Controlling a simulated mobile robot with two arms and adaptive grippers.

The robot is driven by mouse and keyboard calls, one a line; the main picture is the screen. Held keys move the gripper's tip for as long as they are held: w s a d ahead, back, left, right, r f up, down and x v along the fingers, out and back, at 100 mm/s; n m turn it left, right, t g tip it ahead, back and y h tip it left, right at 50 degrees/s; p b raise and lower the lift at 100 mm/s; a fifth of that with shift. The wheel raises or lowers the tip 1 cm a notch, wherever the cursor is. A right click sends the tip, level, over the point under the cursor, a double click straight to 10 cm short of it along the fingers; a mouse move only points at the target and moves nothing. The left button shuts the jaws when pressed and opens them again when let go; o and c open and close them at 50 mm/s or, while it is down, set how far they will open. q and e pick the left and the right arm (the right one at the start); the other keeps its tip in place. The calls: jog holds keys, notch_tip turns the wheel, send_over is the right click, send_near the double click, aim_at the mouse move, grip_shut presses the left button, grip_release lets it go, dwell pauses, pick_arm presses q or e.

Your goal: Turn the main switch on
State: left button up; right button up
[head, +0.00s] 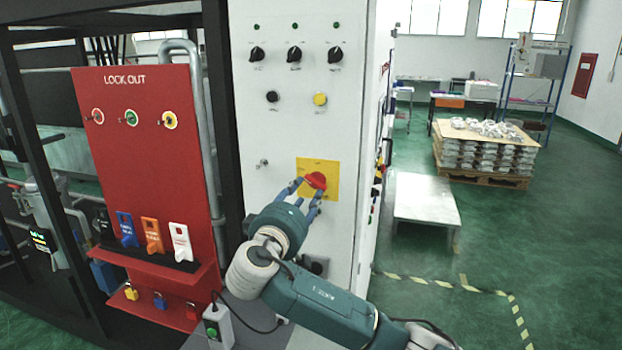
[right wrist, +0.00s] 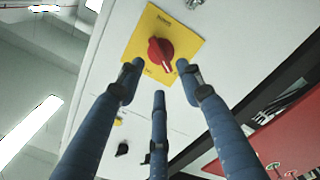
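The main switch is a red rotary knob (head: 316,180) on a yellow plate (head: 331,165), on the front of a white electrical cabinet (head: 292,130). In the right wrist view the red knob (right wrist: 160,52) sits on the yellow plate (right wrist: 142,40), and a pale mark shows on its handle. My right gripper (head: 305,190) is in front of the knob. In the right wrist view its blue fingers (right wrist: 158,76) are spread and empty, with two tips to either side of the knob and one below. I cannot tell whether any fingertip touches it. My left gripper is not in view.
Black selector knobs (head: 294,54), a yellow button (head: 320,99) and a small key switch (head: 262,163) are on the same cabinet. A red lockout board (head: 150,160) with tags and padlocks stands at the left. Green floor and a low grey table (head: 425,200) are at the right.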

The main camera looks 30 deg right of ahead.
aim_at(313, 183)
jog(key=p+x, duration=0.2)
jog(key=x, duration=0.3)
jog(key=shift+w+d+r, duration=0.1)
jog(key=shift+d+r, duration=0.05)
jog(key=shift+d, duration=0.1)
jog(key=shift+w+d, duration=0.25)
jog(key=shift+w, duration=0.05)
jog(key=shift+f, duration=0.2)
jog(key=shift+c, duration=0.5)
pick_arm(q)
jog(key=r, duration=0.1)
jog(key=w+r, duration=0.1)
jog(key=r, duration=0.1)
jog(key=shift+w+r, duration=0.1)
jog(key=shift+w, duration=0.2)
pick_arm(e)
grip_shut()
